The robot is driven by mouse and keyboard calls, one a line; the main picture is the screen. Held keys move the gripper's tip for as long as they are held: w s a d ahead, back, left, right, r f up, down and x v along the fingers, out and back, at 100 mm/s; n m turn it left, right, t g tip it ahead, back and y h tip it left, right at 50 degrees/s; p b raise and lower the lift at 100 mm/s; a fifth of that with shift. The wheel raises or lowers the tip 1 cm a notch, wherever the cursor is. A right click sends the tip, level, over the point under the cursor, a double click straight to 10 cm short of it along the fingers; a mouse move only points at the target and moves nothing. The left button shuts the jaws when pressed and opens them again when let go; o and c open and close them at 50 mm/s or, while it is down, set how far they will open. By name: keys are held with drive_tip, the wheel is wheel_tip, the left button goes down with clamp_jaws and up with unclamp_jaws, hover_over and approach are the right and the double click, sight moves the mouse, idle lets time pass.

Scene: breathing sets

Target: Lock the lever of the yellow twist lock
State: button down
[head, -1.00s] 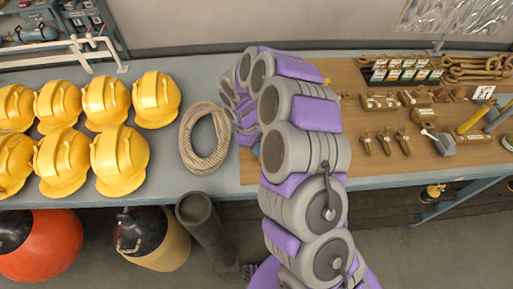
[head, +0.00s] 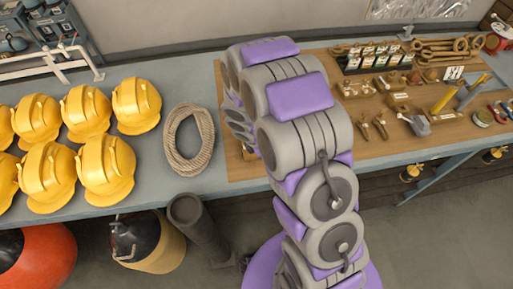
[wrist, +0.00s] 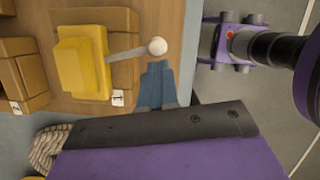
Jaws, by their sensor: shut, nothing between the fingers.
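In the wrist view the yellow twist lock (wrist: 82,62) sits on a brown block on the wooden board. Its grey lever (wrist: 128,53) sticks out to the right and ends in a white ball knob (wrist: 157,46). My gripper (wrist: 157,68) has blue fingers, shut with nothing between them. The fingertips are just below the knob in the picture; I cannot tell whether they touch it. In the head view my arm hides the twist lock and my gripper.
A rope coil (head: 188,139) and yellow helmets (head: 108,166) lie on the bench left of my arm. Tools and small fittings cover the wooden board (head: 400,148) to the right. Another brown block (wrist: 22,75) stands beside the lock. A dark tube (head: 199,225) stands on the floor before the bench.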

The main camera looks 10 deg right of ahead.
drive_tip(key=shift+w+d+n+t+p, duration=0.2)
drive_tip(key=shift+d+n+t+p, duration=0.2)
drive_tip(key=shift+d+n+p, duration=0.9)
drive_tip(key=shift+d+n+b, duration=0.15)
drive_tip(key=shift+n+b, duration=0.15)
